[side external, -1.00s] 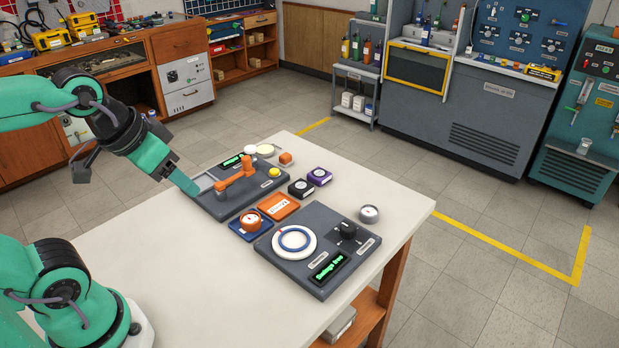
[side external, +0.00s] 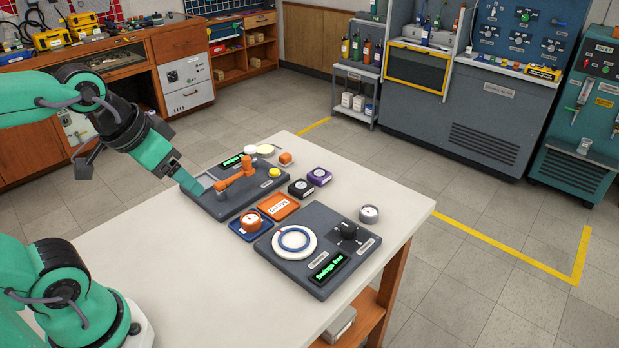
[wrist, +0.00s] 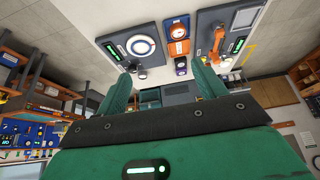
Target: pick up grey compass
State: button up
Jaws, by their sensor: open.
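The grey compass (side external: 369,214) is a small round grey case with a pale face. It sits on the white table in the side view, just behind the right-hand dark panel with the blue-and-white ring. In the wrist view what looks like it (wrist: 142,73) shows small, between the fingertips. My gripper (side external: 191,186) is above the far-left panel in the side view, well left of the compass. In the wrist view its two green fingers (wrist: 162,78) are apart with nothing between them.
The right panel (side external: 318,212) carries a black knob (side external: 348,230) and a green display. A black compass (side external: 301,188) and a purple one (side external: 320,176) stand near the orange tray (side external: 279,206). An orange arm (side external: 236,177) rises from the left panel. The table's near-left area is clear.

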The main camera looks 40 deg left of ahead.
jog(key=w+d+r+m+g, duration=0.15)
jog(key=w+r, duration=0.25)
jog(key=w, duration=0.7)
jog(key=m+g, duration=0.4)
jog(key=m, duration=0.1)
send_over(368, 210)
jog(key=f, duration=1.9)
jog(key=shift+s+a+f, duration=0.1)
jog(key=shift+s+f, duration=0.15)
jog(key=shift+w+d+f, duration=0.15)
jog(key=shift+d+f, duration=0.05)
jog(key=shift+f, duration=4.3)
jog(key=c, duration=1.1)
